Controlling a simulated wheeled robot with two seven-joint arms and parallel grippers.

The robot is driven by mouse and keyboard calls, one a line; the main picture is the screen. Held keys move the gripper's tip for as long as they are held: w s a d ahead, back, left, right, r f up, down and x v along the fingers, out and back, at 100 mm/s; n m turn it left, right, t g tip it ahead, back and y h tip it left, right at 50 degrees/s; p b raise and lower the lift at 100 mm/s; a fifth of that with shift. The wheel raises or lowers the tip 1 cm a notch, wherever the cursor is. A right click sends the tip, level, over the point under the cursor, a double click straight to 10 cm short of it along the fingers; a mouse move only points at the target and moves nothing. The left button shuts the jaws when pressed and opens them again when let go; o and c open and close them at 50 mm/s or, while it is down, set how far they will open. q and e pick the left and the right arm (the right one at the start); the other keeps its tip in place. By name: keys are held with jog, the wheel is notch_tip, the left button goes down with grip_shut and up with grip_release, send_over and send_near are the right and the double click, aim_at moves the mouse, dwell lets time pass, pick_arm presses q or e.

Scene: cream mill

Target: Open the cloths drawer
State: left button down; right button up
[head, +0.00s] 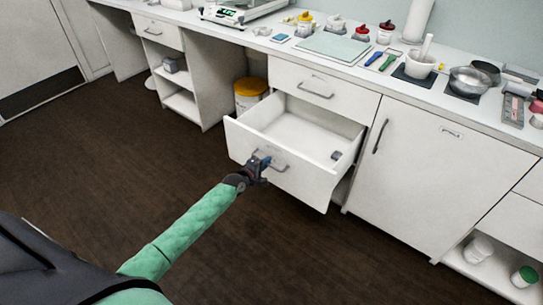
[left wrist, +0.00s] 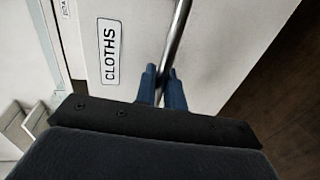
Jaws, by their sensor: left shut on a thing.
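The cloths drawer (head: 300,175) is the lower white drawer under the counter, and it stands pulled well out. Its inside shows, nearly empty, with a small grey thing (head: 336,155) near the right wall. Its front carries a metal bar handle (head: 280,167). In the left wrist view a label reading CLOTHS (left wrist: 109,52) is on the drawer front beside the bar handle (left wrist: 177,35). My left gripper (head: 262,163) is shut on this handle; its blue fingers (left wrist: 161,88) are on either side of the bar. My right gripper is not in view.
A closed drawer (head: 345,98) sits above the open one. A closed cupboard door (head: 430,165) is to the right. A bin with a yellow lid (head: 250,88) stands to the left, behind the drawer. The dark floor (head: 130,150) in front is clear.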

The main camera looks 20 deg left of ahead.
pick_arm(q)
jog(key=shift+s, duration=0.45)
jog(key=c, duration=1.6)
grip_release()
jog(key=shift+a, duration=0.1)
jog(key=v, duration=0.7)
jog(key=shift+s+b, duration=0.3)
jog(key=shift+s, duration=0.05)
